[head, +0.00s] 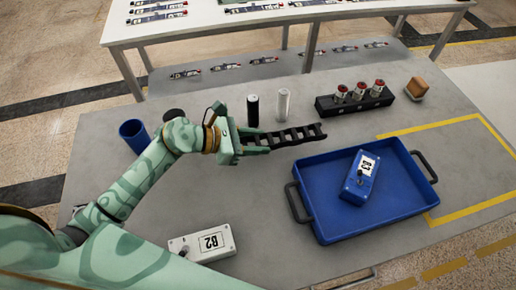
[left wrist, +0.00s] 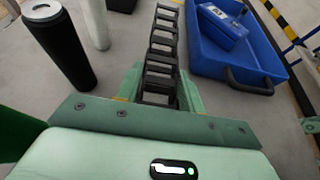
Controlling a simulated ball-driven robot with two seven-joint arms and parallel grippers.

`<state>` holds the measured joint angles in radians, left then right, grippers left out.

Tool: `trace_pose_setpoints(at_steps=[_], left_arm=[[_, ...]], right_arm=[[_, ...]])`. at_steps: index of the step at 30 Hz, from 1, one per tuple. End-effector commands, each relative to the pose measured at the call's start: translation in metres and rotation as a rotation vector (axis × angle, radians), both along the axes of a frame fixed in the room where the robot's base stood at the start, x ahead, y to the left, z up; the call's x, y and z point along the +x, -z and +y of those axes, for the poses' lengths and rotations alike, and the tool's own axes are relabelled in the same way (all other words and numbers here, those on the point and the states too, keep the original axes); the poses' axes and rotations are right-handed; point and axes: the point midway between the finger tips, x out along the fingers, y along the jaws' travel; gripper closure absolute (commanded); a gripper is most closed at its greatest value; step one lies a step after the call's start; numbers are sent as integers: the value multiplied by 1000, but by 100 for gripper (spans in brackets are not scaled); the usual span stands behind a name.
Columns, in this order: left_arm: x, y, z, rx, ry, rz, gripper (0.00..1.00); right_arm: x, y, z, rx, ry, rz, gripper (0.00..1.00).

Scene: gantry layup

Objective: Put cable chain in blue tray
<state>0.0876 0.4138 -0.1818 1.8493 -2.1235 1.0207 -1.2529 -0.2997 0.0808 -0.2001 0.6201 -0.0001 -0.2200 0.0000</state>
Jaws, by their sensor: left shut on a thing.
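The cable chain (head: 297,136) is a short black ladder-like strip. My left gripper (head: 262,143) is shut on one end of it, and the chain sticks out to the right, apart from the tray. In the left wrist view the chain (left wrist: 162,50) runs away from between the fingers (left wrist: 158,95). The blue tray (head: 316,166) with dark handles lies to the right and nearer than the chain. A blue box marked B3 (head: 353,188) lies inside it; the tray's left part is bare. My right gripper is not in view.
A black cylinder (head: 253,111) and a white cylinder (head: 283,105) stand behind the chain. A black holder with red-topped parts (head: 354,103) and a brown block (head: 416,88) are at the back right. A white B2 box (head: 203,243) lies in front; a blue cup (head: 134,136) is left.

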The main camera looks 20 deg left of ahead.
Motion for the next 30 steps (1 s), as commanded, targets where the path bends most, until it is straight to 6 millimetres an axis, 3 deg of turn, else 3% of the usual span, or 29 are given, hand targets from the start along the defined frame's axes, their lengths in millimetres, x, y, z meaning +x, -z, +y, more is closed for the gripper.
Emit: trace_pose_setpoints(at_steps=[3, 8, 20, 21, 23, 30], left_arm=[[10, 14, 2, -3, -2, 0, 88], [9, 39, 2, -2, -2, 0, 88], [9, 43, 2, 0, 0, -2, 88], [9, 43, 2, 0, 0, -2, 56], [9, 42, 2, 0, 0, -2, 40], [9, 42, 2, 0, 0, -2, 40]], right_arm=[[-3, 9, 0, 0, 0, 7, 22], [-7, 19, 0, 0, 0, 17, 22], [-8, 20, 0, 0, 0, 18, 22], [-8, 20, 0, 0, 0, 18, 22], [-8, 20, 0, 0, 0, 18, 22], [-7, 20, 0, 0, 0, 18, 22]])
